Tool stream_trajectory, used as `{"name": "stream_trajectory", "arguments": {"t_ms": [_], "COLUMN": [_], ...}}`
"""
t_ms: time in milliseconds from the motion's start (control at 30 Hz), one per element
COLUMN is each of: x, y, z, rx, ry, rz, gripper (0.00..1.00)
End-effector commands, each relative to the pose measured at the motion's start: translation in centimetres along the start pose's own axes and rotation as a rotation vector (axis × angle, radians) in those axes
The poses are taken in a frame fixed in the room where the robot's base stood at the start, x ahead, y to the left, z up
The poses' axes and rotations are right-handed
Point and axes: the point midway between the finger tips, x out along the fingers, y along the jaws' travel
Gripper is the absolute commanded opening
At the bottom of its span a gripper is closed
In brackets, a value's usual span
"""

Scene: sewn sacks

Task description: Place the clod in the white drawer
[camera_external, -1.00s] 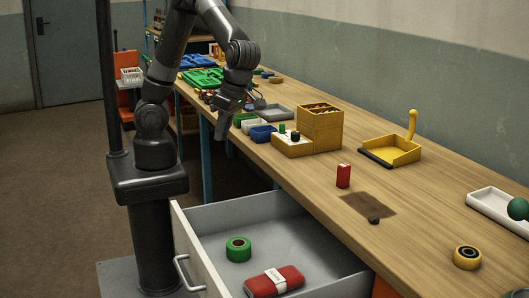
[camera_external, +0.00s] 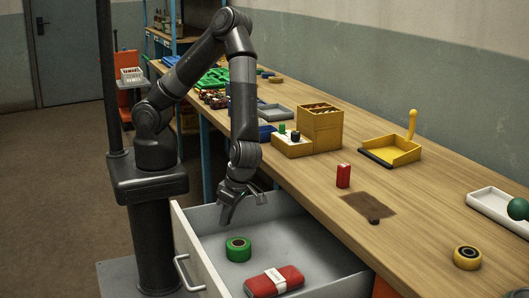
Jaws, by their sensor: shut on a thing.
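The white drawer (camera_external: 190,240) is pulled open, with its handle at the front left. My gripper (camera_external: 243,208) points down over the back left part of the drawer, above a green tape roll. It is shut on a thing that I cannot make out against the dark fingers. I cannot tell whether this is the clod. A small dark lump (camera_external: 374,221) lies on a brown patch on the bench, well to the right of my gripper.
Inside the drawer are the green tape roll (camera_external: 238,250) and a red pouch with a white band (camera_external: 272,282). On the bench (camera_external: 420,215) stand a red block (camera_external: 343,176), a yellow dustpan (camera_external: 392,150) and a yellow tape roll (camera_external: 467,257). The drawer floor is otherwise bare.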

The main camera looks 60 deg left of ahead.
Motion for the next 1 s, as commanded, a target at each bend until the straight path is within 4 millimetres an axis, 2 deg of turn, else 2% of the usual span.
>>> {"name": "stream_trajectory", "arguments": {"t_ms": [33,267,500,833,867,1000], "x": [0.8,2.6,5.5,5.7,5.7,5.6], "y": [-0.1,0.0,0.1,0.1,0.1,0.1], "z": [0.2,0.8,1.7,1.8,1.8,1.8], "rx": [0.002,0.0,0.0,-0.001,-0.001,-0.001], "ry": [0.002,0.001,0.0,0.0,0.0,-0.001], "rz": [0.0,0.0,0.0,0.0,0.0,0.0], "gripper": [0.03,0.03,0.03,0.03,0.27,0.38]}}
